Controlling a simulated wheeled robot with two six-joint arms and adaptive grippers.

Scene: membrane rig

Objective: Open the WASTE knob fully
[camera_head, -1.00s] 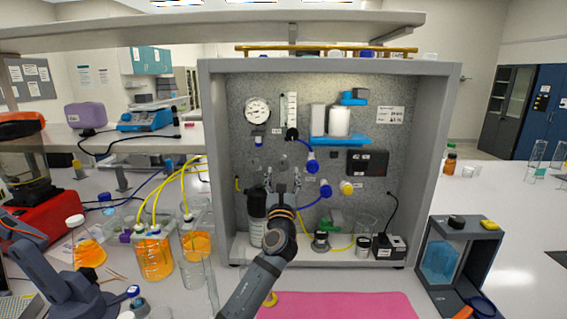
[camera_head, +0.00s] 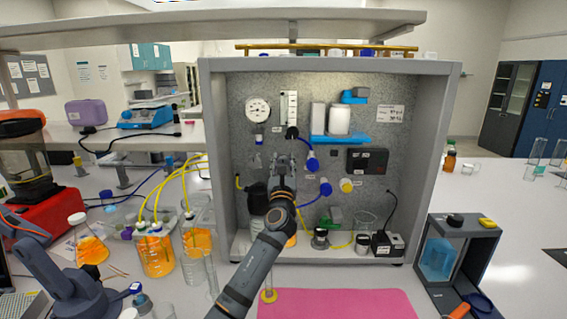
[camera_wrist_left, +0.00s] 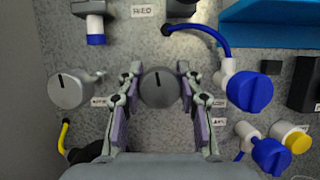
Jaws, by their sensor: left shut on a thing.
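My left gripper (camera_head: 282,166) reaches up to the grey back panel (camera_head: 420,135) of the rig. In the left wrist view its two fingers (camera_wrist_left: 158,90) are shut on a round grey knob (camera_wrist_left: 158,86), one on each side. A dark mark shows near the top of this knob's face. A second grey knob (camera_wrist_left: 70,89) with an upright dark mark sits to its left; it also shows in the head view (camera_head: 256,161). Small labels (camera_wrist_left: 219,102) by the knobs are too small or too covered to read, so I cannot tell which is WASTE. My right gripper is not in view.
Blue knobs (camera_wrist_left: 249,92) and a yellow one (camera_wrist_left: 292,139) sit close right of the gripper. A label reading FEED (camera_wrist_left: 145,11) is above. A gauge (camera_head: 257,109), a blue shelf (camera_head: 338,140) and bottles surround it. A pink mat (camera_head: 340,303) lies in front.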

